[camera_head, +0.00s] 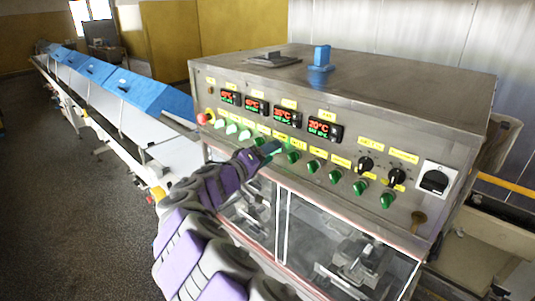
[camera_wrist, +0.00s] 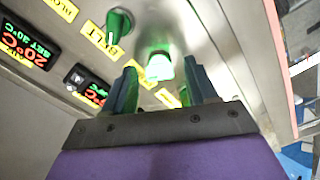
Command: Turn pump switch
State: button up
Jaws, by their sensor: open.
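A row of green rotary switches with yellow labels runs along the steel control panel (camera_head: 440,205). In the wrist view, a brightly lit green switch (camera_wrist: 159,66) lies between the two fingers of my open gripper (camera_wrist: 162,88). I cannot tell whether the fingers touch it. The label beside it is partly hidden by a finger, so I cannot read whether it is the pump switch. Another green switch (camera_wrist: 119,22) is at upper left, with a label that seems to read BELT. In the head view my gripper (camera_head: 272,148) reaches the panel's middle and hides part of the row.
Red-and-green temperature displays (camera_head: 287,117) sit above the switches. Black knobs (camera_head: 366,164) and a white-framed black switch (camera_head: 435,181) are at the right. Clear doors (camera_head: 335,245) are below the panel. A conveyor with blue covers (camera_head: 150,93) extends left.

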jog(key=shift+a, duration=0.1)
jog(key=shift+a, duration=0.2)
jog(key=c, duration=0.5)
jog(key=shift+d+f, duration=0.1)
jog(key=shift+d, duration=0.05)
jog(key=c, duration=0.6)
jog(key=shift+o, duration=0.2)
jog(key=shift+f+n, duration=0.1)
jog(key=shift+n, duration=0.2)
jog(key=n+p, duration=0.6)
jog(key=n, duration=0.5)
jog(key=shift+s+n, duration=0.1)
jog(key=shift+n, duration=0.2)
